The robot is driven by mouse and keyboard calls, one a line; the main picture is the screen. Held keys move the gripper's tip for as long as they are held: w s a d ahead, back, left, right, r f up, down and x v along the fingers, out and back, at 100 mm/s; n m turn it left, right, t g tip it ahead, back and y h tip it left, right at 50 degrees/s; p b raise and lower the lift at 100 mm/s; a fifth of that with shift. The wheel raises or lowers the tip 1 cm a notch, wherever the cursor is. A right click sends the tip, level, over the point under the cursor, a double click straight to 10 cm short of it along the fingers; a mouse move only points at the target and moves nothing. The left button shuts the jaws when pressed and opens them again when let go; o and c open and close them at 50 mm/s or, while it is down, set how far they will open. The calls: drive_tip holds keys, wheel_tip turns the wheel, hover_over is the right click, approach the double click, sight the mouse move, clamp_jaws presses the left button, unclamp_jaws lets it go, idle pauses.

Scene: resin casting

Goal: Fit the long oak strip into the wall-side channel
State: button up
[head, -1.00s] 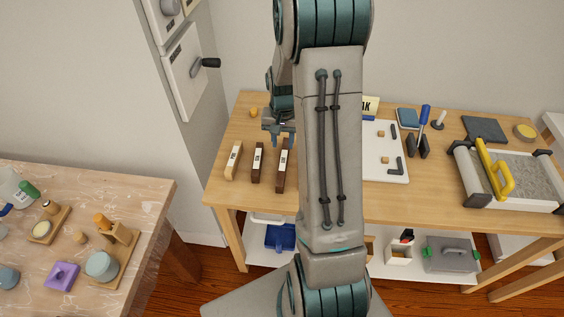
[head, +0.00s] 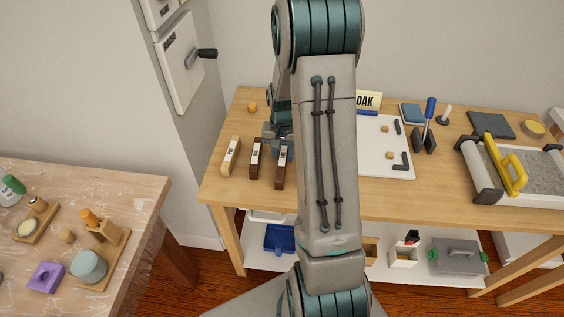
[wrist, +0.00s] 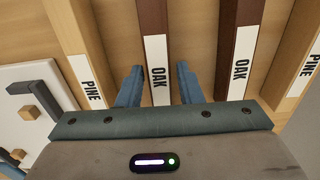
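Two dark strips labelled OAK lie side by side on the wooden bench. The one between my fingers (wrist: 155,58) is also the right dark strip in the head view (head: 280,172), where it looks the longer. The other oak strip (wrist: 241,55) lies beside it, left of it in the head view (head: 256,159). My gripper (wrist: 159,85) is open, with one finger on each side of the longer oak strip and small gaps visible. In the head view my gripper (head: 277,138) is partly hidden by my arm. I cannot make out the wall-side channel.
Pale PINE strips flank the oak ones, at left (wrist: 84,70) and right (wrist: 300,75) in the wrist view. A white board (head: 385,150) with dark brackets and small blocks lies right of my arm. A tray with a yellow handle (head: 508,170) is farther right.

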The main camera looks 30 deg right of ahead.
sight(283, 155)
drive_tip(key=c, duration=0.7)
drive_tip(key=shift+s+r+p, duration=0.1)
drive_tip(key=shift+r+p, duration=1.65)
drive_tip(key=shift+r, duration=0.85)
